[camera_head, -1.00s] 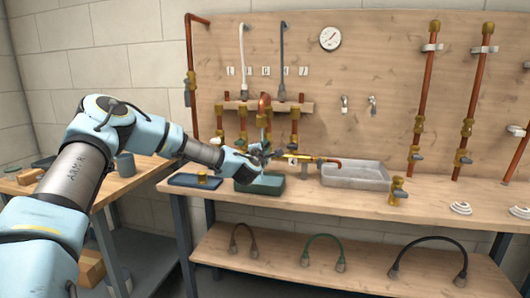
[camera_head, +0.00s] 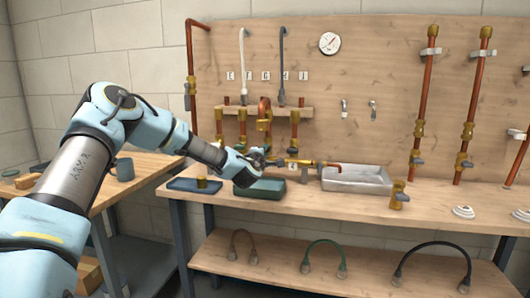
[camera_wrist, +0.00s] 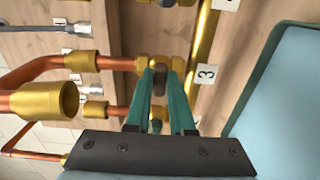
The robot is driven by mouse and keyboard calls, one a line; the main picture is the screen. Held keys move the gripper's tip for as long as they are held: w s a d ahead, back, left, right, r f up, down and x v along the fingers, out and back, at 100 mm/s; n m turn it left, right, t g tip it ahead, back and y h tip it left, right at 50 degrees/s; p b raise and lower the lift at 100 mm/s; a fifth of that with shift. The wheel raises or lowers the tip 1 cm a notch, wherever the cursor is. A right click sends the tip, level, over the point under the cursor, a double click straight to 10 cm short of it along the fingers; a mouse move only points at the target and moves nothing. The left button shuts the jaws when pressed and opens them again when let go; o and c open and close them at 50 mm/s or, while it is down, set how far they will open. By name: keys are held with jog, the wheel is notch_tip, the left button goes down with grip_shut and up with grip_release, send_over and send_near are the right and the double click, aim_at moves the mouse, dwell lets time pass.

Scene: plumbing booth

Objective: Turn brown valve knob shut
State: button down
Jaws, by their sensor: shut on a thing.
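In the wrist view, a small dark brown valve knob (camera_wrist: 159,82) sits on a brass valve body (camera_wrist: 162,64) beside a tag marked 3. My gripper (camera_wrist: 161,84) has its two teal fingers on either side of the knob, shut on it. In the head view, my gripper (camera_head: 262,158) is at the row of valves and pipes above the green tray. The knob is too small and covered to make out there.
A green tray (camera_head: 259,195) lies just below my gripper. A grey basin (camera_head: 357,189) stands to the right. Copper pipes with brass fittings rise behind, with an open-ended brass fitting (camera_wrist: 48,100) close by in the wrist view.

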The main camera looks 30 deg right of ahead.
jog(key=c, duration=0.9)
grip_release()
jog(key=shift+d+r, duration=0.15)
jog(key=shift+r, duration=0.25)
jog(key=shift+o, duration=0.6)
jog(key=shift+s+f, duration=0.1)
jog(key=b+v, duration=0.2)
jog(key=v, duration=0.9)
jog(key=shift+f, duration=0.3)
jog(key=s+a+f+m+g+y+p, duration=0.2)
jog(key=a+m+y, duration=0.1)
jog(key=a, duration=0.5)
jog(key=s+a+f+m+g+y+p, duration=0.1)
jog(key=a+m+g+y+p, duration=0.15)
jog(key=a, duration=0.65)
jog(key=s+a+f+m+g+y+p, duration=0.2)
jog(key=a+m, duration=0.2)
jog(key=a, duration=0.4)
jog(key=s+a+r+g+y+p, duration=0.1)
jog(key=s+a+r+g+y, duration=0.1)
jog(key=s+a, duration=0.5)
jog(key=s+a+r+g+y+p, duration=0.2)
jog(key=s+a, duration=0.5)
jog(key=a, duration=0.6)
jog(key=shift+r+m+g, duration=0.25)
jog(key=shift+m+g, duration=0.2)
jog(key=shift+g, duration=0.1)
